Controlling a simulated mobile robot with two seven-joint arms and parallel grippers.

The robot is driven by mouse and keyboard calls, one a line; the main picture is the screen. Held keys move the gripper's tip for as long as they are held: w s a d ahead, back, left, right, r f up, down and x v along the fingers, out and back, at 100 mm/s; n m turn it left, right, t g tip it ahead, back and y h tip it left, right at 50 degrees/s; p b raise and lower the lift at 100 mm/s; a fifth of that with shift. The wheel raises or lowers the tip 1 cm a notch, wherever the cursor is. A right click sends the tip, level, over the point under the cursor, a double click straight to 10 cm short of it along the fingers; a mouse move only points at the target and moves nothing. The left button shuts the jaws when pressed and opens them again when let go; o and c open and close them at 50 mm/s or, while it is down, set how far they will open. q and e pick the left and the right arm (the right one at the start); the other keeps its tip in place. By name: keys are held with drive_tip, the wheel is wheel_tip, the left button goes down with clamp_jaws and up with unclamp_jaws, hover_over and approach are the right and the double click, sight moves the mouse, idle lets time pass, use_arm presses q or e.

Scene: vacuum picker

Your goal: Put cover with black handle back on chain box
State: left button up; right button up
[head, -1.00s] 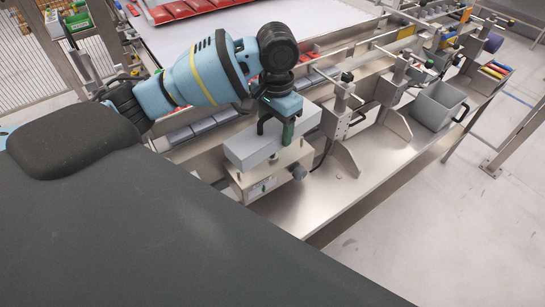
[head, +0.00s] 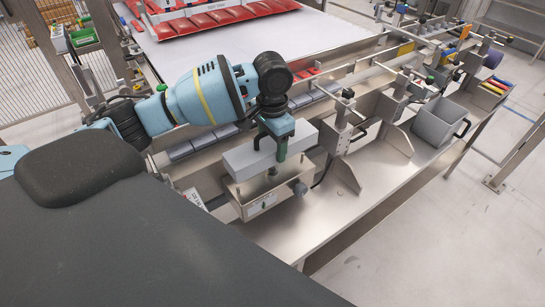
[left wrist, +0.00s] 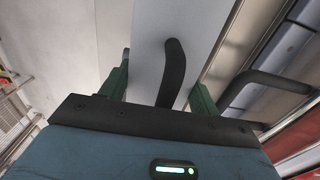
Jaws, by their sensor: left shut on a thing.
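The light grey cover (head: 244,161) is a long block-like piece under my left gripper (head: 271,147) in the head view. In the left wrist view the cover (left wrist: 160,22) lies below the gripper, and its bent black handle (left wrist: 173,72) stands between the green fingers (left wrist: 160,90). My left gripper is shut on this handle. A metal box with a label and a round knob (head: 262,201) sits on the bench just below and in front of the cover; I take it for the chain box. I cannot tell whether cover and box touch. My right gripper is not in view.
Steel brackets with clamps (head: 340,135) stand right of the cover. A grey bin with a black handle (head: 436,121) is farther right on the steel bench (head: 330,215). Another black handle (left wrist: 262,88) shows at right in the left wrist view. The bench front is clear.

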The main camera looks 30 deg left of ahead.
sight(272, 168)
use_arm(q)
wheel_tip(272, 168, down, 5)
drive_tip(key=shift+r, duration=0.1)
drive_tip(key=shift+f, duration=0.6)
idle(0.3)
drive_tip(key=o, duration=1.3)
